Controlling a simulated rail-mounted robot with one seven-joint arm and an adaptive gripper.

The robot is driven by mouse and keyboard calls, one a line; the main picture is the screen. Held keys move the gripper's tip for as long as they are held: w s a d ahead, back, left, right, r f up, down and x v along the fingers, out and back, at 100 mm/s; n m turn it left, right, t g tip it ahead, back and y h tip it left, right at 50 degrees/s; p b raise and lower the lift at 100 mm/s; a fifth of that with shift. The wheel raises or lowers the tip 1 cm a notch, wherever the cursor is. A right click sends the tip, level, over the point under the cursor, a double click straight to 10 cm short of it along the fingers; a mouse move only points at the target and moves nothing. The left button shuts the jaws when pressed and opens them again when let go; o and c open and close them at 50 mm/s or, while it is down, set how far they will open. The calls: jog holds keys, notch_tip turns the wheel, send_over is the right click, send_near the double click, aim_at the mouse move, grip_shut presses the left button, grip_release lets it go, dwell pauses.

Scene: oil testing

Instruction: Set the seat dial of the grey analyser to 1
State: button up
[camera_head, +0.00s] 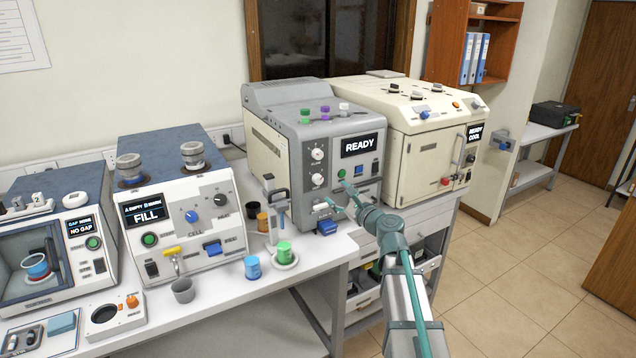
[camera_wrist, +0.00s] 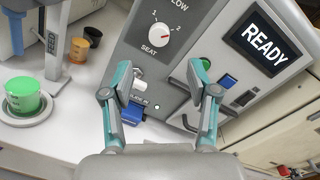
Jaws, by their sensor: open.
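The grey analyser (camera_head: 278,112) stands on the bench, with a READY screen on its front. Its seat dial (camera_head: 318,178) is the lower of two white knobs there. In the wrist view the seat dial (camera_wrist: 159,39) is above the fingers, with marks 1 and 2 over it and SEAT below. Its pointer seems to lean up and right, towards 2. My gripper (camera_head: 337,194) is open in front of the lower panel, below and right of the dial. In the wrist view my gripper (camera_wrist: 160,80) has nothing between its fingers and is apart from the dial.
A green button (camera_wrist: 206,64) and blue switch (camera_wrist: 228,81) are by the right finger. A green cup (camera_head: 285,251) stands on a dish left of the arm. A cream machine (camera_head: 413,145) stands at right.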

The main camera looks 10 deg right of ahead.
aim_at(320, 181)
jog(key=p+x, duration=0.2)
jog(key=x, duration=0.8)
jog(key=shift+p, duration=0.35)
grip_shut()
